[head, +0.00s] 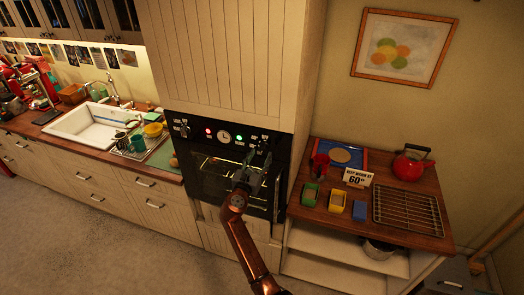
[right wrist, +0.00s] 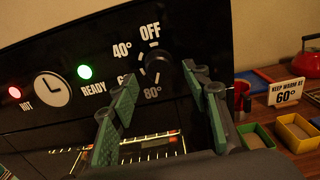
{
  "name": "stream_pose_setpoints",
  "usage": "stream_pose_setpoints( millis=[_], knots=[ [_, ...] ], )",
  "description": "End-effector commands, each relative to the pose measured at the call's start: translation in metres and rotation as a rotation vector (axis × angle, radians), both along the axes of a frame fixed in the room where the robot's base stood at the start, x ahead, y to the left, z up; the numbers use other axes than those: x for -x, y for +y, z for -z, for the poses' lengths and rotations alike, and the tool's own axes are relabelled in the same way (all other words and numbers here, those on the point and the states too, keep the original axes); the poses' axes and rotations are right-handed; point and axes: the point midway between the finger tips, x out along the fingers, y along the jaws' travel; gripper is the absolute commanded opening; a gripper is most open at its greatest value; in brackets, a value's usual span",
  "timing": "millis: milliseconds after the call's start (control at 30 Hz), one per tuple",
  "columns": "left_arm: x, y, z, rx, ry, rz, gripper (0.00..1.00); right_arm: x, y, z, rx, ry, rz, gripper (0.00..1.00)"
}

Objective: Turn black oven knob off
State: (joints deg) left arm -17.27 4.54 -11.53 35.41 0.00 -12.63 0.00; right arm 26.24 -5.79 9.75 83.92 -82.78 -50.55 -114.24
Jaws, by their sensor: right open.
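The black oven knob (right wrist: 159,67) is on the black oven panel, under the word OFF, with 40° and 80° marks around it. Its pointer direction is hard to tell. In the head view the knob area (head: 264,144) is at the right of the panel. My right gripper (right wrist: 160,77) is open, its green-padded fingers to either side of the knob's lower part in the picture; I cannot tell whether they touch it. In the head view the right gripper (head: 258,160) is just in front of the oven (head: 205,178). My left gripper is not in view.
A red light (right wrist: 14,92), a clock dial (right wrist: 52,89) and a green light (right wrist: 85,72) are left of the knob. A wooden counter (head: 310,211) at the right holds a red kettle (head: 408,170), a rack (head: 408,208) and a 60° sign (head: 357,178).

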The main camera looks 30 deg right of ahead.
Motion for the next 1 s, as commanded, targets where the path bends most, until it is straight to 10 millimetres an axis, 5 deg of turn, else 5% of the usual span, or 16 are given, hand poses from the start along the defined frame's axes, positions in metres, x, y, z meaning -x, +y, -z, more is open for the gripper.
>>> stream_pose_setpoints(
  millis=[200, 567, 1000],
  knots=[
    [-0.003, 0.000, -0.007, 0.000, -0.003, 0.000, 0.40, -0.017, -0.020, -0.001, 0.001, 0.001, 0.000, 0.43],
    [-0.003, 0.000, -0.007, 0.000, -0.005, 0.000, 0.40, -0.021, -0.025, 0.001, -0.003, -0.002, -0.002, 0.43],
    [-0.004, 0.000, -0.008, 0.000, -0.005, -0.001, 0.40, -0.021, -0.025, 0.001, -0.003, 0.000, -0.001, 0.14]
  ],
)
